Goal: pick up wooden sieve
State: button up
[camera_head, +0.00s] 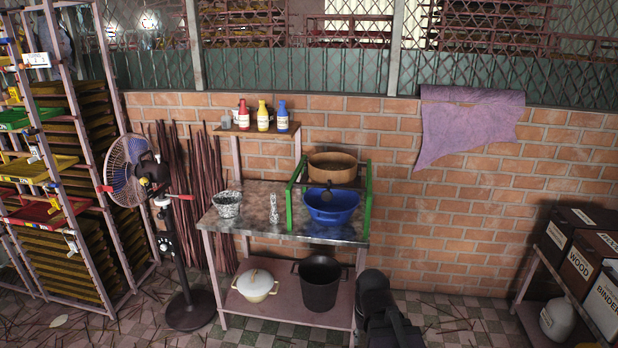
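The wooden sieve (332,178) is a round, shallow, brown wooden ring with a darker inside. It sits level near the top of a green frame (367,205), toward the back of a metal-topped table (255,225). A blue basin (331,212) sits lower in the same frame, in front of and below the sieve. The sieve's underside is hidden. Dark parts of my arm show at the bottom, right of the table and well away from the sieve. I cannot make out my gripper's fingers in this view.
A patterned bucket (227,206) and a speckled bottle (274,209) stand on the table's left half. Several bottles stand on a small wall shelf (250,130) behind. A fan (130,172) stands left, boxes (580,250) right. The floor between table and boxes is mostly open.

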aim_at(339, 167)
jog(key=k, duration=0.65)
jog(key=z, duration=0.35)
jog(key=i, duration=2.15)
jog(key=u, duration=0.5)
